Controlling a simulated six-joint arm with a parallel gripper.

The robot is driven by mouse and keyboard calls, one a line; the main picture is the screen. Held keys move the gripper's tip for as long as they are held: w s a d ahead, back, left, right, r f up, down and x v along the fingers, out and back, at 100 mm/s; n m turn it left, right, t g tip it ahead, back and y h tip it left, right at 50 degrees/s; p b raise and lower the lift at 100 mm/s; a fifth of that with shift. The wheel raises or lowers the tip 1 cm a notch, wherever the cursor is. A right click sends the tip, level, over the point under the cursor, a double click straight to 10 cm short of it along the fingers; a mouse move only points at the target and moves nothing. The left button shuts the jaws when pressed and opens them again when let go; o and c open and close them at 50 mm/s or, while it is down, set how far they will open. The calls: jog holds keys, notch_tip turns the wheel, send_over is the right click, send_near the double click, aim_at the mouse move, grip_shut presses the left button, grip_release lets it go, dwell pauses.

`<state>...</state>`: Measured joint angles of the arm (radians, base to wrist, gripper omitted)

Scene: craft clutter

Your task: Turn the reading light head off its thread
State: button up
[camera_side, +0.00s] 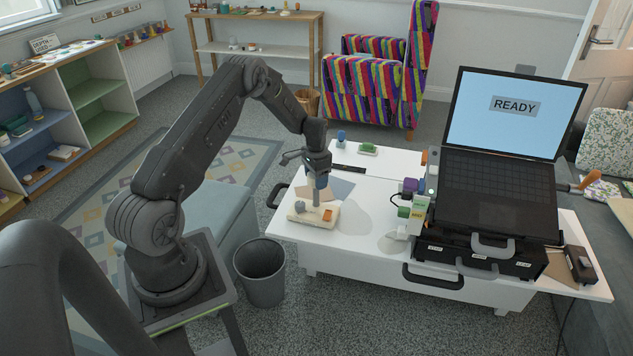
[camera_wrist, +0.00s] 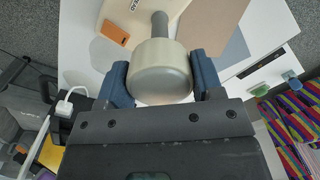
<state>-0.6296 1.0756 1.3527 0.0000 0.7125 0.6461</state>
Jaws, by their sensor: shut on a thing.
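The reading light head (camera_wrist: 160,75) is a rounded cream-grey cap in the wrist view, with a grey stem (camera_wrist: 159,24) running from it to a cream base (camera_wrist: 133,18). My gripper (camera_wrist: 160,84) has its blue fingers on either side of the head, shut on it. In the side view my gripper (camera_side: 319,180) points down over the cream base (camera_side: 314,217) on the white table, and the stem (camera_side: 327,214) shows near the base. The head is mostly hidden there by the fingers. I cannot tell how far the head sits on its thread.
A grey bin (camera_side: 261,272) stands on the floor in front. The table's back left holds small items.

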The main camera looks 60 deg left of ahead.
jog(key=shift+r, duration=0.25)
dwell(0.3)
jog(key=shift+r, duration=2.05)
